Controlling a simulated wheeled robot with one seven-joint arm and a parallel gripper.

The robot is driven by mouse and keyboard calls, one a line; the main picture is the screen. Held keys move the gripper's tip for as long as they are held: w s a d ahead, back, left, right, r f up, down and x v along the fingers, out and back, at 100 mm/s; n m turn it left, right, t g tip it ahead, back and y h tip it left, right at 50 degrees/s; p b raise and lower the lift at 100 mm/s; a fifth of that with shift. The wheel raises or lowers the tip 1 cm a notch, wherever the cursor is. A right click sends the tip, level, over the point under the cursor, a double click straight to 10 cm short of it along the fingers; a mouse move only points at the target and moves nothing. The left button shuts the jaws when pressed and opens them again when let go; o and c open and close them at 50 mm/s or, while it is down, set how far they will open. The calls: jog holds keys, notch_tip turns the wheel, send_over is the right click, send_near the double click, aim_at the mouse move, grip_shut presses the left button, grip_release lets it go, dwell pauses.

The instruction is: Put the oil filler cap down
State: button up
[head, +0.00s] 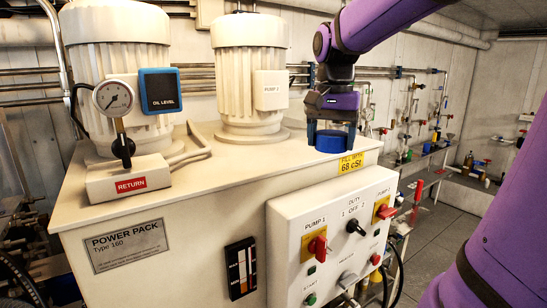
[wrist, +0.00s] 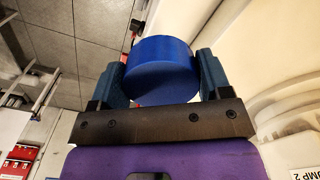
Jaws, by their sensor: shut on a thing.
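The oil filler cap (head: 331,142) is a blue round cap. My gripper (head: 332,132) is shut on it, near the right end of the cream power pack's top (head: 230,162). In the wrist view the blue cap (wrist: 160,68) sits between the two dark fingers of my gripper (wrist: 160,75). The cap appears just above the yellow "FILL WITH 68 cSt" label (head: 351,162) in the head view. I cannot tell whether its underside touches the surface. The filler opening is not visible.
Two cream pump motors (head: 249,75) stand on the power pack, with a gauge (head: 113,97) and return block (head: 128,178) at left. A control panel (head: 335,235) with red switches juts from the front. The top's front middle is clear.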

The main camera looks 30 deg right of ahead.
jog(key=shift+w+a+f, duration=0.1)
jog(key=shift+w, duration=0.15)
send_over(290, 153)
jog(key=shift+s+f, duration=0.15)
jog(key=shift+f, duration=0.55)
jog(key=shift+w+f, duration=0.15)
jog(key=shift+w, duration=0.1)
jog(key=shift+f, duration=1.6)
jog(key=shift+f, duration=0.15)
jog(key=o, duration=1.1)
